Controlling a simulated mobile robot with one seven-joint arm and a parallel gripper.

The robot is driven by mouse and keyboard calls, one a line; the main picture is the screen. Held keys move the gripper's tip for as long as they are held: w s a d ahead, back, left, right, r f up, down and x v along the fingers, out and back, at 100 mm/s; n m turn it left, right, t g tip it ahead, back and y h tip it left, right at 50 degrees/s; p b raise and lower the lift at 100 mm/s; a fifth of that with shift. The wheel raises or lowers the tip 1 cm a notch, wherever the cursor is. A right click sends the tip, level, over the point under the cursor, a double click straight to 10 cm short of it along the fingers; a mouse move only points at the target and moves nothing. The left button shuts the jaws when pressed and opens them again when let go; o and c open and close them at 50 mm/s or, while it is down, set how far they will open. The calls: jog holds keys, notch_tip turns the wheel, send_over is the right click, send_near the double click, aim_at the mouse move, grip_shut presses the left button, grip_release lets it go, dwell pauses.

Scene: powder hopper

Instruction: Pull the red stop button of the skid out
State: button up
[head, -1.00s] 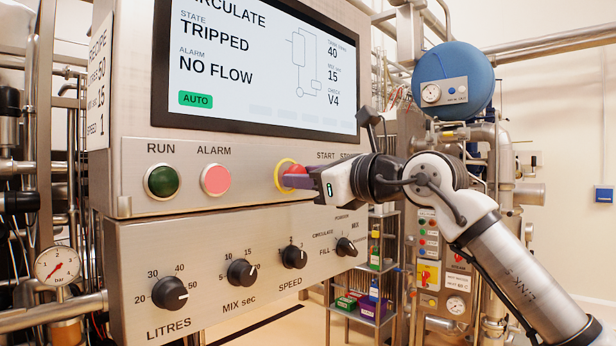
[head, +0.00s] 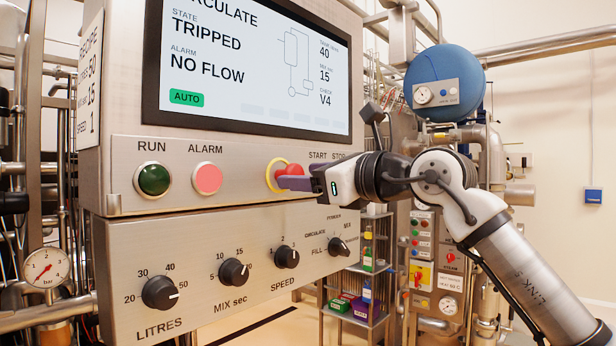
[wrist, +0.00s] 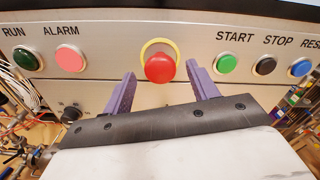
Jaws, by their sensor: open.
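The red stop button (wrist: 159,68) is a mushroom head on a yellow ring (wrist: 172,45) in the steel panel. In the head view the red button (head: 291,170) is partly hidden by my gripper's fingers. My gripper (wrist: 160,88) is open, with one purple finger on each side, below and in front of the button in the wrist view. The button lies between the lines of the fingers, and no grip on it shows. In the head view my gripper (head: 297,182) reaches in from the right at the button's height.
The green RUN lamp (head: 154,179) and pink ALARM lamp (head: 207,178) sit to the left. The START (wrist: 226,62), STOP (wrist: 264,65) and blue (wrist: 301,67) buttons lie close on the right. The screen (head: 255,65) above reads TRIPPED and NO FLOW. Black knobs (head: 234,272) project below.

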jog(key=b+v, duration=0.2)
jog(key=v, duration=1.1)
jog(key=shift+s+d+b, duration=0.15)
jog(key=shift+d+b, duration=0.05)
jog(key=shift+b, duration=0.15)
